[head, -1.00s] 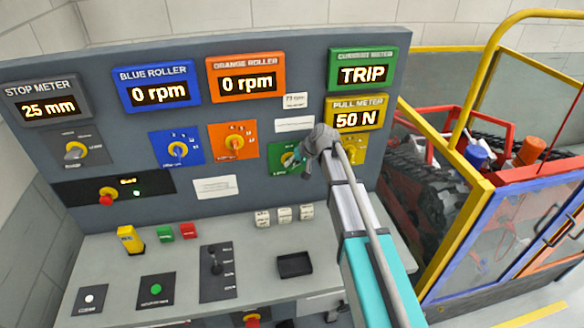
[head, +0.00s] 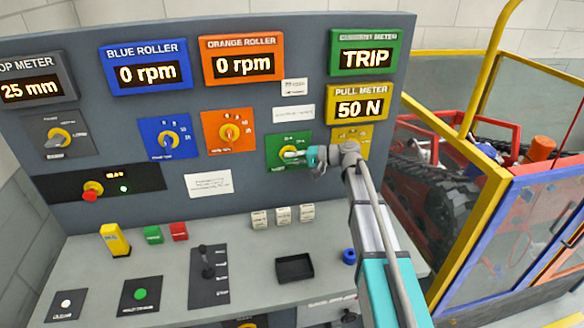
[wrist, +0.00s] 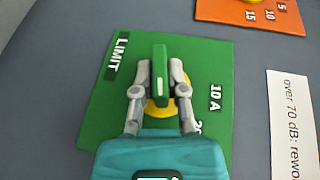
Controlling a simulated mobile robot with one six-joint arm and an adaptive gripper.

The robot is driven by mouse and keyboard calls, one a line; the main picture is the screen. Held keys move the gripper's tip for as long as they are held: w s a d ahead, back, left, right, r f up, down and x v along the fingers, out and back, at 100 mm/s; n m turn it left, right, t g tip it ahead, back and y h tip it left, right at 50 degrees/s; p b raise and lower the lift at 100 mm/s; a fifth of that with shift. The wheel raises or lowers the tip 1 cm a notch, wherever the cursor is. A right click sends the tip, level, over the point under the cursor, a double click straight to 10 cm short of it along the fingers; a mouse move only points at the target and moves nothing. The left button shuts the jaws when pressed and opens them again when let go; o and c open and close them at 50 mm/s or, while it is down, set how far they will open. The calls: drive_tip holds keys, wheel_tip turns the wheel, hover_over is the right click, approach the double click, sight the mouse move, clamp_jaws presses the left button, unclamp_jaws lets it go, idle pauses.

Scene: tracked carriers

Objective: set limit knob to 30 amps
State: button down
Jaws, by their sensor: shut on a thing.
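The limit knob (wrist: 160,62) has a green bar handle with a white mark and a yellow base. It sits on the green limit plate (wrist: 110,115), which carries the words LIMIT and 10 A and a partly hidden label starting with 2. Any 30 mark is hidden in the wrist view and unreadable in the head view. My gripper (wrist: 160,80) has one grey finger on each side of the handle and is shut on it. In the head view my gripper (head: 298,154) reaches the green plate (head: 275,143) from the right. The current meter (head: 365,60) reads TRIP.
The orange roller knob (head: 229,133) is left of the green plate, and the yellow pull plate (head: 350,134) is right, partly behind my arm. A black tray (head: 294,268) and a blue ring-like thing (head: 349,256) are on the desk. A yellow-framed guard (head: 470,190) stands right.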

drive_tip(key=shift+f+m+y+b, duration=0.25)
drive_tip(key=shift+m+y+b, duration=0.05)
drive_tip(key=shift+y+b, duration=0.65)
drive_tip(key=shift+r+b, duration=0.1)
drive_tip(key=shift+b, duration=0.2)
drive_tip(key=shift+r+y, duration=0.1)
drive_tip(key=shift+y, duration=0.15)
drive_tip(key=c, duration=0.7)
unclamp_jaws()
drive_tip(key=shift+d, duration=0.2)
drive_tip(key=d, duration=0.4)
drive_tip(key=s+d, duration=0.1)
drive_tip(key=d, duration=0.6)
drive_tip(key=shift+s+d, duration=0.15)
drive_tip(key=shift+d, duration=0.15)
drive_tip(key=shift+s, duration=0.1)
